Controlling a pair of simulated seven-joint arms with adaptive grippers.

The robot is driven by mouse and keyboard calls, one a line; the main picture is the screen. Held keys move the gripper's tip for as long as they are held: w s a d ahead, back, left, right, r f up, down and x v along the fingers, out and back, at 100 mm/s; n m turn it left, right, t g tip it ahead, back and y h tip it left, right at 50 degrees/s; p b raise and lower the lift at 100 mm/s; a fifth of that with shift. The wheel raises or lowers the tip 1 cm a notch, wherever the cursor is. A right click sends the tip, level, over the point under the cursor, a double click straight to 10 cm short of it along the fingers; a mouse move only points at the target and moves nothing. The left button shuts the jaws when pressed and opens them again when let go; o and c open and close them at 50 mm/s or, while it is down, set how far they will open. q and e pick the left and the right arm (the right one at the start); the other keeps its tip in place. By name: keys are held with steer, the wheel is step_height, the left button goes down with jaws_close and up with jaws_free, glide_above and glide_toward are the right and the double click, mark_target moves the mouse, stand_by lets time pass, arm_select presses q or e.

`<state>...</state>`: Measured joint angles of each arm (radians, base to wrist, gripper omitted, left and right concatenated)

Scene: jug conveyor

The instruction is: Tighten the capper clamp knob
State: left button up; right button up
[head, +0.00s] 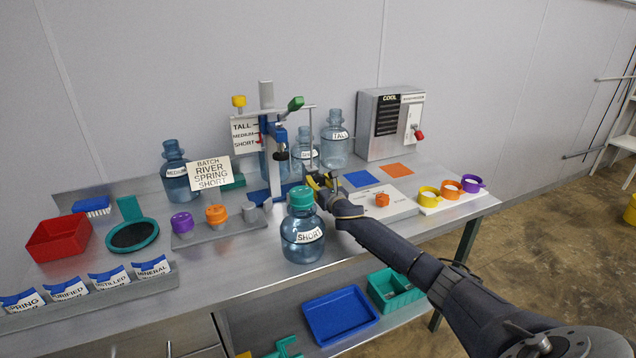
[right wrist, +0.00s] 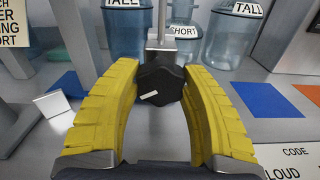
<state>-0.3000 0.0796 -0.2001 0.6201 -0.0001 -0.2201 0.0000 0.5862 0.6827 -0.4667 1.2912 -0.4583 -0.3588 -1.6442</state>
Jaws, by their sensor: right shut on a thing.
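In the head view the gripper and the jug's cap crowd that spot, so I cannot make out the knob there. My left gripper is not in view.
A SHORT jug (head: 302,240) with a teal cap stands in front of the capper, close to my right gripper. More jugs (head: 337,140) stand behind. A batch sign (head: 210,173), cap holder (head: 218,228) and red bin (head: 60,237) are left. Coloured rings (head: 450,189) are right.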

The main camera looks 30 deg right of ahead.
steer(key=c, duration=0.4)
steer(key=m, duration=0.5)
steer(key=shift+a+m, duration=0.15)
steer(key=shift+m, duration=0.15)
steer(key=m, duration=0.6)
steer(key=shift+r, duration=0.1)
steer(key=m, duration=0.6)
steer(key=shift+a+r+m, duration=0.1)
steer(key=shift+m, duration=0.2)
steer(key=m, duration=0.5)
steer(key=shift+r+m, duration=0.1)
steer(key=shift+m, duration=0.2)
